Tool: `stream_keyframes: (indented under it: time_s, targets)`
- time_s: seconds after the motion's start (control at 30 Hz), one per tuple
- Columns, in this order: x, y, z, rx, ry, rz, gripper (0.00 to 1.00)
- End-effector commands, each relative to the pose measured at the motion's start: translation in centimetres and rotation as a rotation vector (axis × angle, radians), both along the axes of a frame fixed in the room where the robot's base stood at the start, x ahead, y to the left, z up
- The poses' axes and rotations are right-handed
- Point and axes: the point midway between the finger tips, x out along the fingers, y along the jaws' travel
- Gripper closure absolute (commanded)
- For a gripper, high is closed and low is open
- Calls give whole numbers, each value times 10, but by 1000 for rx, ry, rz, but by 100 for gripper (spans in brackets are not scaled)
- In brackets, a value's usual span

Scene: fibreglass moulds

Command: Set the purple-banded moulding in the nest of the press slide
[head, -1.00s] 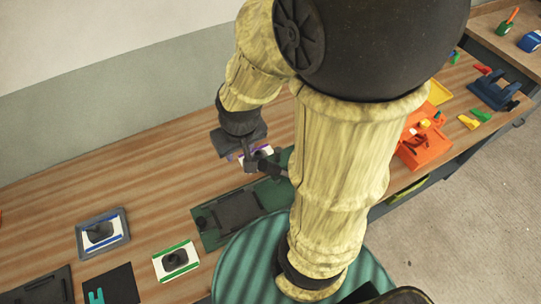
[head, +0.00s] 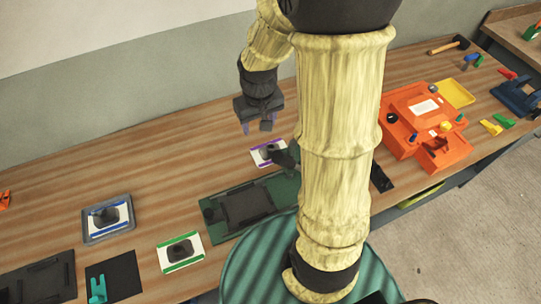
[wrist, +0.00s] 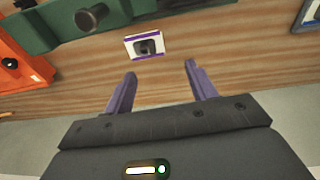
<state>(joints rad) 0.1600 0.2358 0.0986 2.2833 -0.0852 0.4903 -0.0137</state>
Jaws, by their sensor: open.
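The purple-banded moulding (head: 262,153), a white plate with purple edges and a dark raised centre, lies on the wooden bench. It also shows in the wrist view (wrist: 130,43), beyond my fingertips. My gripper (head: 259,127) is open and empty, above the bench on the wall side of the moulding and apart from it. Its purple fingers show spread in the wrist view (wrist: 160,72). A green fixture (head: 215,232) with a dark recessed plate (head: 247,203), seemingly the press slide and nest, lies next to the moulding. My arm hides part of its right side.
A green-banded moulding (head: 196,263) and a blue-banded one in a grey frame (head: 84,226) lie to the left. An orange machine (head: 400,128) stands at right, with a yellow tray (head: 457,93) behind. Bench between gripper and wall is clear.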

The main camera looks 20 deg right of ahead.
Motion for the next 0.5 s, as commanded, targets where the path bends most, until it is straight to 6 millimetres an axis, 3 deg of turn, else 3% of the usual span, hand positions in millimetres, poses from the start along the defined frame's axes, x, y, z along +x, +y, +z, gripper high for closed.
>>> stream_keyframes:
  time_s: [0.03,0.2,0.3,0.5]
  targets:
    - [18,-11,-25,0,23,-5,43]
    - [67,-46,-73,9,88,-10,43]
    - [86,-64,-95,19,114,-17,43]
    - [101,-81,-110,28,133,-22,43]
